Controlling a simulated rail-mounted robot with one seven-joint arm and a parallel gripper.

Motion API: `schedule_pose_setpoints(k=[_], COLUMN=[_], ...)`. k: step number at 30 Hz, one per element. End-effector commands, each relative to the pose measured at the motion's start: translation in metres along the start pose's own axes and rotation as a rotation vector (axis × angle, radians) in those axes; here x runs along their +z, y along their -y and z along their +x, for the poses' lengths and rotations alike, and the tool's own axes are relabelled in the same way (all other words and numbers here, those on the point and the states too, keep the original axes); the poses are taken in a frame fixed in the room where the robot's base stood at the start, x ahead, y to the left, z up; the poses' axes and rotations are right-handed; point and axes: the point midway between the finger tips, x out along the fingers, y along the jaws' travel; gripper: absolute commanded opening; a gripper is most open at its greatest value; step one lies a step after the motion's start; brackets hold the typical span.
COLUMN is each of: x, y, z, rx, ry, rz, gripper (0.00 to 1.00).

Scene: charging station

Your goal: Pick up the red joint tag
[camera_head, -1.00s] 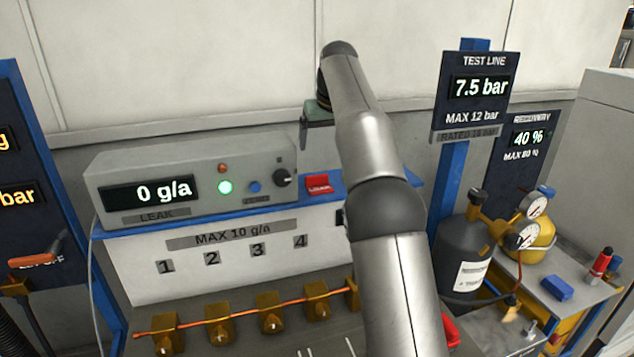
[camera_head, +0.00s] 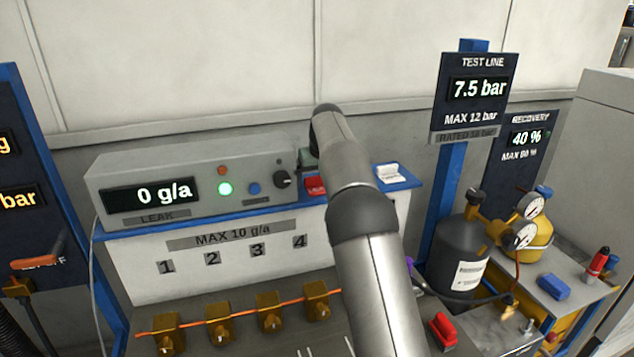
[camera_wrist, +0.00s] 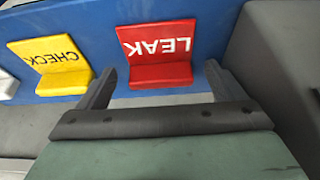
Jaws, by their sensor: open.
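The red joint tag (camera_wrist: 158,55) bears the word LEAK and stands on a blue shelf in the wrist view. It also shows partly in the head view (camera_head: 315,186), beside the leak detector's knob. My gripper (camera_wrist: 157,80) is open in the wrist view, one finger to each side of the tag's lower edge. The tag lies ahead of and partly between the fingertips, with no clear contact. In the head view my arm hides most of the gripper, and only a bit of it (camera_head: 306,160) shows above the tag.
A yellow CHECK tag (camera_wrist: 52,62) stands close to the left of the red tag in the wrist view. A white tag (camera_head: 390,173) sits farther along the blue shelf (camera_head: 412,182). The grey leak detector box (camera_head: 130,165) stands close by, reading 0 g/a.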

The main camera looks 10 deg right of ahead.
Motion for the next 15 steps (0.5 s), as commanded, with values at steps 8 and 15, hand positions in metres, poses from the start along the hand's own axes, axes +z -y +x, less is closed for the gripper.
schedule_pose_setpoints(k=[8, 15], x=[0.0, -0.0001], y=[0.0002, 0.0003], z=[0.0026, 0.0022], rx=[0.0, 0.0], ry=[-0.001, -0.001], rz=[0.0, -0.001], gripper=[0.84, 0.41])
